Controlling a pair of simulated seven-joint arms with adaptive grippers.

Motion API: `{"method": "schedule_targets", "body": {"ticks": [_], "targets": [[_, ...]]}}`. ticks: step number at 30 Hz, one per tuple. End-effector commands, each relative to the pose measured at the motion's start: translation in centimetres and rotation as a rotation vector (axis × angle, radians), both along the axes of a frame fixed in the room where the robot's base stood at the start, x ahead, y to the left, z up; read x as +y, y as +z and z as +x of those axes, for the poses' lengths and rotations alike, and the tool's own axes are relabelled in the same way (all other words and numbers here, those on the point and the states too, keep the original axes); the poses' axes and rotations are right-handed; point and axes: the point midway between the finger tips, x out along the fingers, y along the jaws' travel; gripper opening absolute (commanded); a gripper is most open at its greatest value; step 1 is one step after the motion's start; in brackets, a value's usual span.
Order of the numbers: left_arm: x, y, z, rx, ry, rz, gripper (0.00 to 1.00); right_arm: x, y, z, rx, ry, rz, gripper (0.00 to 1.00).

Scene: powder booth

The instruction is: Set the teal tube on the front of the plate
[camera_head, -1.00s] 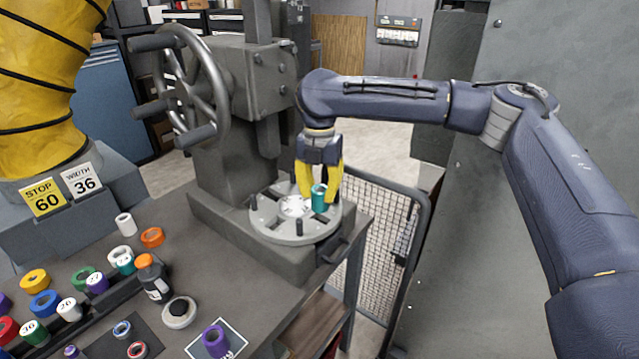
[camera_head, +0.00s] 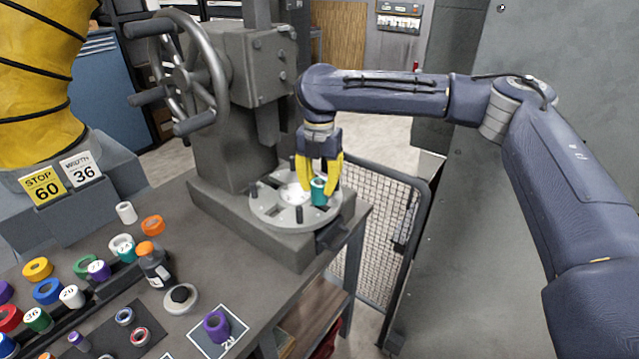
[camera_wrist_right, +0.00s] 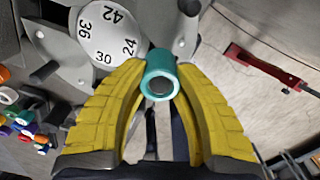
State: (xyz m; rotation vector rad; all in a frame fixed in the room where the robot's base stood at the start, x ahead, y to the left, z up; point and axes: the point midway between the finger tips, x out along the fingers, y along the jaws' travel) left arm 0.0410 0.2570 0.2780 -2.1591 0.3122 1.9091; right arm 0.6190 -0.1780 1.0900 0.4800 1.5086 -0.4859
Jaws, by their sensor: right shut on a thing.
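The teal tube (camera_head: 319,193) stands roughly upright between the yellow fingertips of my right gripper (camera_head: 318,186), which is shut on it. In the right wrist view, the tube (camera_wrist_right: 161,75) shows its open end, with a dark centre, between the fingertips (camera_wrist_right: 158,88). The plate (camera_head: 275,217) is a round grey disc with upright pegs on the machine's base. The tube is over the plate's right part, beside the white numbered dial (camera_head: 294,194). I cannot tell whether its bottom touches the plate. My left gripper is not in view.
The machine's column (camera_head: 232,120) and handwheel (camera_head: 180,75) rise behind and left of the plate. Coloured tubes, a dark bottle (camera_head: 154,268) and a purple tube (camera_head: 216,326) on a card crowd the bench's left front. A mesh fence (camera_head: 375,230) stands to the right.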

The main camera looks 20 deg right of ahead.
Motion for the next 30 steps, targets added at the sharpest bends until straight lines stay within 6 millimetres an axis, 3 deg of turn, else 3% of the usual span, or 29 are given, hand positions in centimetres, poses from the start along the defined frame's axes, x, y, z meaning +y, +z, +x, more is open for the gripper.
{"method": "schedule_targets", "body": {"ticks": [30], "targets": [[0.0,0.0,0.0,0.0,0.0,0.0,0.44,0.0,-1.6,0.0,0.0,0.0,0.001,0.0]]}}
